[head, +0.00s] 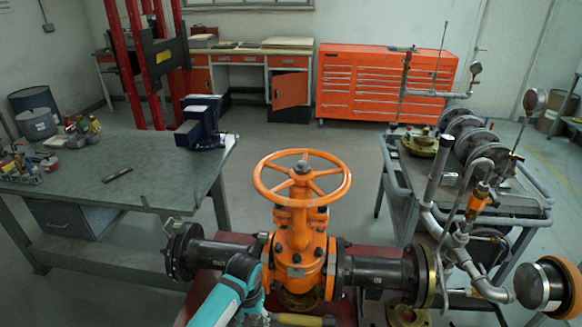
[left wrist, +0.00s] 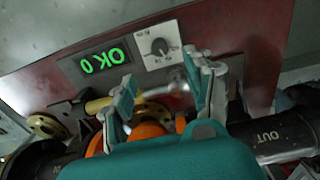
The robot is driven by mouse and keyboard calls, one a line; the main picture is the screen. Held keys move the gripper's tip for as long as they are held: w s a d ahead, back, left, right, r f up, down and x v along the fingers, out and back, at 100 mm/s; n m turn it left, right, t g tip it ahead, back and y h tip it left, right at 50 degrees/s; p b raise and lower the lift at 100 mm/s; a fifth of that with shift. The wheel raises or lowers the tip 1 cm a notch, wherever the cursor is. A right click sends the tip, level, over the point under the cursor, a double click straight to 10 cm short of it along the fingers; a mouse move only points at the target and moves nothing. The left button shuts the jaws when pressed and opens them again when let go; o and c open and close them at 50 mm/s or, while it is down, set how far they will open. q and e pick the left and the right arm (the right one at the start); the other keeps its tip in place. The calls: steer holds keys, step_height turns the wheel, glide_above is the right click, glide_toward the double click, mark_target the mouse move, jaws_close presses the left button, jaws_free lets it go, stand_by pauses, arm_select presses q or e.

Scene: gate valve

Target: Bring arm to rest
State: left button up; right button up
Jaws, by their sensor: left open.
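The orange gate valve (head: 297,245) stands upright in the head view, with its orange handwheel (head: 302,176) on top and dark flanged pipes on both sides. My teal left arm reaches up from the bottom edge, in front of the valve's lower left side. In the left wrist view my left gripper (left wrist: 160,92) is open, its two fingers apart with nothing held between them. Part of the orange valve (left wrist: 148,131) shows behind the fingers, mostly hidden by my teal wrist. Whether a finger touches the valve cannot be told. My right gripper is not in view.
A yellow handle (head: 300,319) lies below the valve. A workbench (head: 150,185) stands left, a pipe-laden cart (head: 395,182) right. Floor behind the valve is clear.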

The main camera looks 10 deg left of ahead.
arm_select(q)
steer(key=s+m+t, duration=0.1)
steer(key=s, duration=0.9)
steer(key=s+a+r+t, duration=0.1)
steer(key=s+a+r, duration=0.2)
steer(key=s+r, duration=0.35)
steer(key=s+a+r+t, duration=0.2)
steer(key=s+a+r, duration=0.1)
steer(key=s, duration=0.6)
step_height(320, 180, down, 31)
steer(key=s+g+b, duration=0.2)
steer(key=b, duration=0.1)
steer(key=s+a+f+m+g+b, duration=0.1)
steer(key=s+a+f+b, duration=0.1)
steer(key=s+f, duration=1.4)
steer(key=shift+a, duration=0.3)
